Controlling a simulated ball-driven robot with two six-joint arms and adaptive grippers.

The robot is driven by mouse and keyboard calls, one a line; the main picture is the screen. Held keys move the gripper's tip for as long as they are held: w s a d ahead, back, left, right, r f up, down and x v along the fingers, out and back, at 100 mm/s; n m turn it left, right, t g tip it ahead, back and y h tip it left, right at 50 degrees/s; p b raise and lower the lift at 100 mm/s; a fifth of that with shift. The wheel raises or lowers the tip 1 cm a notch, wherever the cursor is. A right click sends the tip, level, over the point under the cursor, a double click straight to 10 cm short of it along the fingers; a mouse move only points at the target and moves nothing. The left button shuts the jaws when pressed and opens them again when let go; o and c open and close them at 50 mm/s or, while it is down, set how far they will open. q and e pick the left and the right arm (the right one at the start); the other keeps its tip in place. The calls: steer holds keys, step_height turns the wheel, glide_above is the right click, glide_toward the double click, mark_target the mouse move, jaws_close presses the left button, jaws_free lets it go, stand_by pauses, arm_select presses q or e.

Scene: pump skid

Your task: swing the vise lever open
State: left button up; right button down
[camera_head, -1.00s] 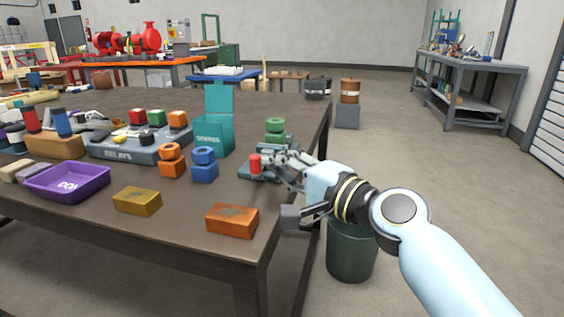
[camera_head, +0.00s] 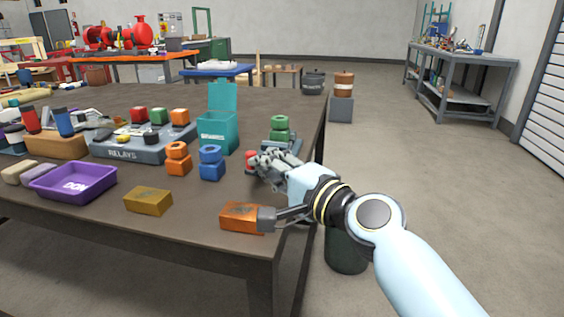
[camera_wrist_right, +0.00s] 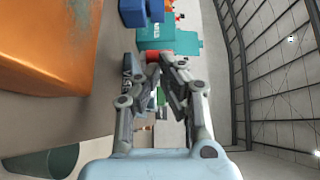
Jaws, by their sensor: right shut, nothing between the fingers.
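The vise (camera_head: 291,142) is a low blue-grey fixture near the table's right edge, with a green stacked piece (camera_head: 279,127) at its back. The lever's red knob (camera_head: 251,156) stands at its left front, partly hidden by my right gripper (camera_head: 256,166). The rest of the lever is hidden. My right gripper is shut and empty, its fingers at the knob from the right front. In the right wrist view the red knob (camera_wrist_right: 153,57) lies just beyond the fingertips (camera_wrist_right: 160,66). I cannot tell whether they touch. My left gripper is out of view.
The teal open-lidded bin (camera_head: 218,132) and blue nut stack (camera_head: 211,163) stand left of the vise. An orange box (camera_head: 236,217) lies under my right forearm's side, near the table's front edge. Free floor lies right of the table.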

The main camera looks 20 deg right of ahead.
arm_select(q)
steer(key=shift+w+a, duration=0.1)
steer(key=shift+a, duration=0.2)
arm_select(e)
steer(key=shift+w+a, duration=0.3)
steer(key=shift+a, duration=0.4)
stand_by(0.4)
